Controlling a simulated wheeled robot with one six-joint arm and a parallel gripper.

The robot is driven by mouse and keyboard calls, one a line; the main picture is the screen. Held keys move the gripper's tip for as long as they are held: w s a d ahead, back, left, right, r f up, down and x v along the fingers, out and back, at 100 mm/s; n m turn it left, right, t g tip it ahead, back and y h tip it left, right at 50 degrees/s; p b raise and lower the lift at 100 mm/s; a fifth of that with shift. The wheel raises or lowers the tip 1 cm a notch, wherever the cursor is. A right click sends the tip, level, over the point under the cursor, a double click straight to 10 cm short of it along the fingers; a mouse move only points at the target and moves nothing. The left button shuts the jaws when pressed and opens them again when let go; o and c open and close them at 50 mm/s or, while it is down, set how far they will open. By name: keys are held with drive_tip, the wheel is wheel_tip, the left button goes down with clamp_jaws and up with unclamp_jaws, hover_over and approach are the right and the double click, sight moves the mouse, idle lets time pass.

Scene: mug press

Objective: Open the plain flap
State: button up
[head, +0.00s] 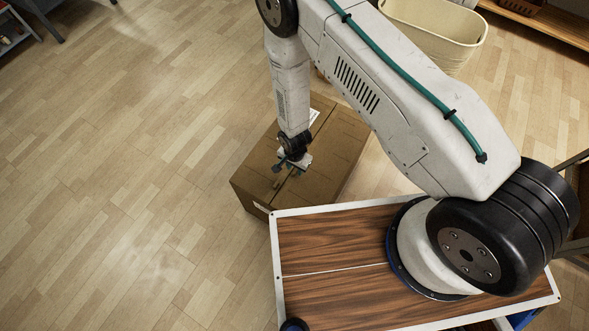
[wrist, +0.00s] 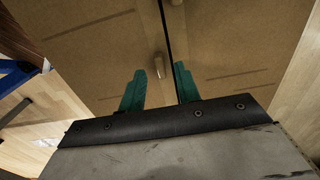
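A closed brown cardboard box (head: 335,150) stands on the floor beyond my base. In the wrist view its top shows two flaps, a left flap (wrist: 105,50) and a right flap (wrist: 235,40), meeting at a dark narrow seam. A small tan tab (wrist: 160,66) stands on the left flap near the seam. My gripper (wrist: 160,78) is open, its green fingertips apart on either side of the tab, the right one near the seam. I cannot tell whether they touch the box. In the head view my gripper (head: 288,166) is over the box's near part.
A white label (head: 314,116) lies on the box top, partly behind my arm in the head view. A cream basket (head: 440,30) stands behind, with a wooden shelf (head: 545,30) at the far right. The floor left of the box is clear.

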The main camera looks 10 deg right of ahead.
drive_tip(key=shift+f, duration=1.15)
drive_tip(key=shift+c, duration=0.3)
clamp_jaws()
drive_tip(key=shift+r, duration=0.1)
